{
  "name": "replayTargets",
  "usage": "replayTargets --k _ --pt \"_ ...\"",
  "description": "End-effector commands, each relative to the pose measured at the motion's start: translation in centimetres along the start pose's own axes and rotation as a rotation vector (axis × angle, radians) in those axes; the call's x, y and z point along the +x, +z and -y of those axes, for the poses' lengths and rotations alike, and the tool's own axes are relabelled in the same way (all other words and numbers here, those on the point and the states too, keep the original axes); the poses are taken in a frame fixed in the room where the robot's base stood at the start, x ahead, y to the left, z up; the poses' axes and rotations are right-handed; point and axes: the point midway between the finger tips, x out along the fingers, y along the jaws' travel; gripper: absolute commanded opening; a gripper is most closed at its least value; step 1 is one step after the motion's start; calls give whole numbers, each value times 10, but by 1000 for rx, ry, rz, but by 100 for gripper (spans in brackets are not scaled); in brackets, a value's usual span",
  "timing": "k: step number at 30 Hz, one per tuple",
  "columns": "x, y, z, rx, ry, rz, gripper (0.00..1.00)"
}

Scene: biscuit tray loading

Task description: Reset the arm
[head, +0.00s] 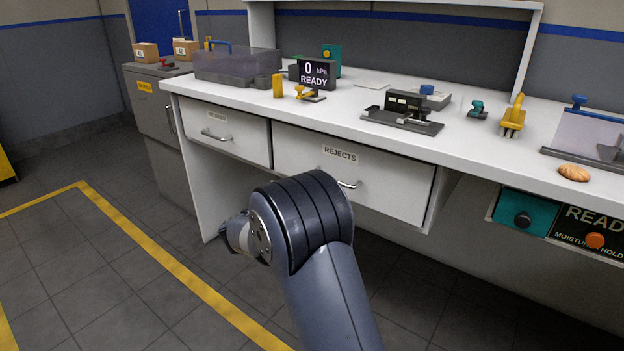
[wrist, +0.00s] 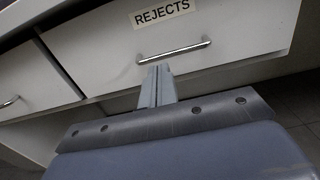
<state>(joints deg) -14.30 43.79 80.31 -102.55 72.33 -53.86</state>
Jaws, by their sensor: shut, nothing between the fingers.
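My gripper (wrist: 158,72) is shut and empty in the wrist view, its two fingers pressed together. The fingertips appear just below the bar handle (wrist: 174,52) of the REJECTS drawer (wrist: 235,38); whether they touch it I cannot tell, but they do not grip it. In the head view my arm is bent in front of the bench, its wrist end pointing left at drawer height and below; the fingers are hidden there. The REJECTS drawer (head: 310,170) shows behind my arm, its front standing slightly proud on the right side.
The white bench (head: 370,130) carries a black fixture (head: 402,112), a gauge display (head: 317,74), a grey lidded case (head: 236,66) and a biscuit (head: 574,173). Another drawer (head: 225,132) is to the left. Open floor with yellow lines (head: 165,262) lies left of my arm.

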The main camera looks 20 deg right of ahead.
Motion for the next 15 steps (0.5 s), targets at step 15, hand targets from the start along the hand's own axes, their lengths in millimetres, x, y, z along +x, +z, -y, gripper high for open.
replayTargets --k 15 --pt "-15 -1 0 0 -1 0 0"
